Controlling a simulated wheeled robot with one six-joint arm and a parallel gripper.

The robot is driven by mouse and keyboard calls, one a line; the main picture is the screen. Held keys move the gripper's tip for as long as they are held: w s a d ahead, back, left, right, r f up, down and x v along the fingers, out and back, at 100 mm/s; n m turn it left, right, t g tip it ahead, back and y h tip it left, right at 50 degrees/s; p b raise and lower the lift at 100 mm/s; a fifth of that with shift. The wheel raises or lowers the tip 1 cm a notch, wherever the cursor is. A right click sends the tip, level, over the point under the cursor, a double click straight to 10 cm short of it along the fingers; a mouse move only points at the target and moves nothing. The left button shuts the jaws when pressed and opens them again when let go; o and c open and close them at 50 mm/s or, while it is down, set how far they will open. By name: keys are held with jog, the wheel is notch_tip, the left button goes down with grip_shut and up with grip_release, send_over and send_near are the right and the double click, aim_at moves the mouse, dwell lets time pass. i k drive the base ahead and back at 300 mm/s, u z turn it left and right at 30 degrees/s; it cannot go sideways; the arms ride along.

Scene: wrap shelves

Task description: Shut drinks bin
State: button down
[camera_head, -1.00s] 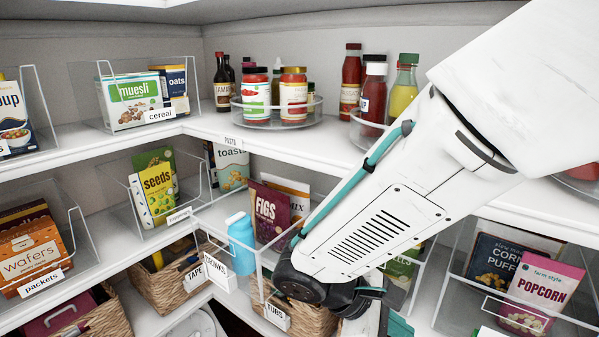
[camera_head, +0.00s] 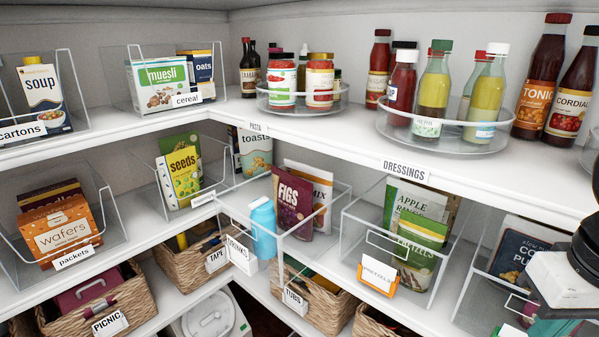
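The drinks bin (camera_head: 298,242) is a clear open-topped bin on the middle shelf near the corner, with a white DRINKS label (camera_head: 240,256) on its front. Its front juts out past the shelf edge, above the baskets. It holds a blue bottle (camera_head: 263,230), a purple FIGS pouch (camera_head: 292,203) and a MIX packet (camera_head: 315,187). My gripper (camera_head: 545,320) is at the far right edge, well apart from the drinks bin, in front of the corn puffs bin. Only part of its white and black body and teal end shows. Its fingers are cut off or too unclear to read.
A pretzels bin (camera_head: 352,238) stands right of the drinks bin, and a seeds bin (camera_head: 160,190) left of it. Woven baskets, including TUBS (camera_head: 325,312), sit below. The upper shelf (camera_head: 300,131) carries turntables of bottles and jars. Open space lies before the shelves.

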aim_at(302, 193)
jog(key=u, duration=0.5)
jog(key=k, duration=0.6)
jog(key=u, duration=1.15)
jog(key=i, duration=1.05)
jog(key=z, duration=0.7)
jog(key=i, duration=0.4)
jog(key=z, duration=0.35)
